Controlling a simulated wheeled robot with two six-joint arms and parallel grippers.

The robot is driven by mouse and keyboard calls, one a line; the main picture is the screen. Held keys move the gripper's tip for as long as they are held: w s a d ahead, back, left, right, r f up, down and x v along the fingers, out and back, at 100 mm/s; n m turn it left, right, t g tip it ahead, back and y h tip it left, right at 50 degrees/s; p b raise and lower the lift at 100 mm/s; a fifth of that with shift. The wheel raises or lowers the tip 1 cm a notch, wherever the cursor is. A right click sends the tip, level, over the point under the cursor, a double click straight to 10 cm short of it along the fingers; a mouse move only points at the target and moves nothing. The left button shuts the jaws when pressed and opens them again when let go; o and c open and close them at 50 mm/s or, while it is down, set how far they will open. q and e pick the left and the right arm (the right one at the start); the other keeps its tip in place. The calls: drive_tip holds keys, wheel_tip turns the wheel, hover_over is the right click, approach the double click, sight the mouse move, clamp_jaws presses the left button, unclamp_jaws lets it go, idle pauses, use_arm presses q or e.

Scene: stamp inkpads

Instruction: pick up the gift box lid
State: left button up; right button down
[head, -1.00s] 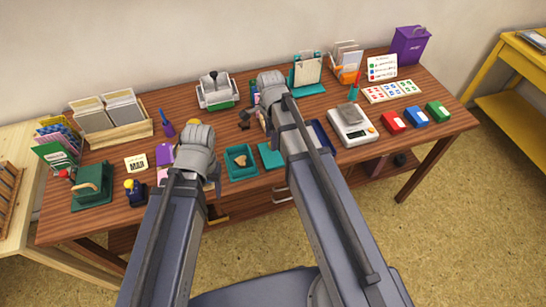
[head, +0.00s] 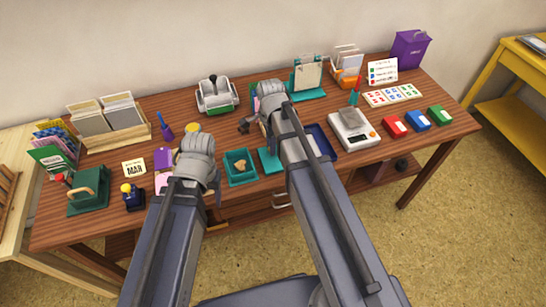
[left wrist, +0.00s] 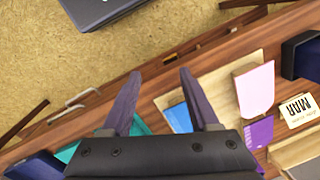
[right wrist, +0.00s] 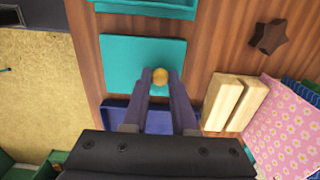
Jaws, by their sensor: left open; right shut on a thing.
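The gift box lid (right wrist: 120,60) is a flat teal square with a small round gold knob (right wrist: 160,76). It also shows in the head view (head: 267,159), partly behind my right arm. My right gripper (right wrist: 160,82) is shut on the knob, above the lid. I cannot tell whether the lid is clear of the table. The open teal gift box (head: 240,178) stands just left of the lid with a tan piece inside. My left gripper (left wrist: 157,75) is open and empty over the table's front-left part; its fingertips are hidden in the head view.
A navy tray (head: 323,140) lies right of the lid. A white scale (head: 354,128) and red, blue and green inkpads stand further right. Purple and pink cards (left wrist: 255,90) lie near my left gripper. Pale wooden blocks (right wrist: 222,100) and a dark star (right wrist: 268,37) lie behind.

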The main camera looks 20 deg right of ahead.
use_arm(q)
drive_tip(key=shift+r, duration=0.1)
use_arm(e)
drive_tip(key=shift+r, duration=0.1)
idle(0.3)
use_arm(q)
wheel_tip(320, 180, up, 10)
drive_tip(key=p, duration=1)
use_arm(e)
wheel_tip(320, 180, up, 10)
